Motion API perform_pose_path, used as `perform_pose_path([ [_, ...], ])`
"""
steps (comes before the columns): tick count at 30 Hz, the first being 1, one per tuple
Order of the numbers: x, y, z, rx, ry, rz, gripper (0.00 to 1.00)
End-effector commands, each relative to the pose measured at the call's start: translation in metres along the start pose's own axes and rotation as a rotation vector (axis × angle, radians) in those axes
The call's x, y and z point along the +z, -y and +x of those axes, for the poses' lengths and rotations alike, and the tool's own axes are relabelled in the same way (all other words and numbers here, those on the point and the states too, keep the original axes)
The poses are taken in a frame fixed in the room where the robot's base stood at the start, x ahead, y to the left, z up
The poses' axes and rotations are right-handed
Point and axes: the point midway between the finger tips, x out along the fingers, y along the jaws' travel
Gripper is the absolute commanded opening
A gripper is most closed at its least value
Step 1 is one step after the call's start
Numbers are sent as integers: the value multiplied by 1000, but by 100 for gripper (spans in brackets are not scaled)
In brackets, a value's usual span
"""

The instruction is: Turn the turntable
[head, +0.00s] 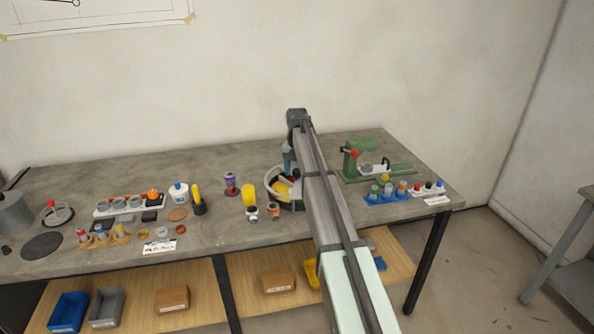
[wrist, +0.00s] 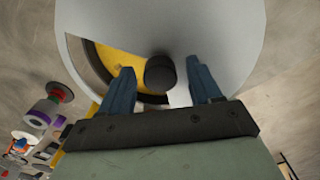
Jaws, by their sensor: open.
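The turntable (head: 270,183) is a round piece with a pale rim and yellow inside, on the bench behind my arm. The arm hides much of it in the head view. In the wrist view its pale grey top (wrist: 225,30) fills the upper middle, with a yellow part (wrist: 120,62) showing through an opening. A dark round knob (wrist: 160,73) stands between the two blue fingers of my gripper (wrist: 162,88). The fingers are open, one on each side of the knob, with gaps visible. I cannot tell the height of the fingertips against the knob.
A green machine (head: 362,160) stands right of my arm, with a blue tray (head: 385,197) of small parts before it. A yellow cylinder (head: 249,195) and a purple spool (head: 230,184) stand close to the turntable's left. Several containers and parts crowd the bench's left side.

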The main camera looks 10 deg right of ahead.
Motion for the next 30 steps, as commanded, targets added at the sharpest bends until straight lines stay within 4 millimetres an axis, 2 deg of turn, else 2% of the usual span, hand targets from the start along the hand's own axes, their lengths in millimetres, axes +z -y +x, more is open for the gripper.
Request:
perform_pose_path([
  [5,0,0,-1,0,0,0,63],
  [11,0,0,-19,0,1,0,63],
  [24,1,-1,-102,1,1,0,63],
  [30,1,0,-128,0,1,0,63],
])
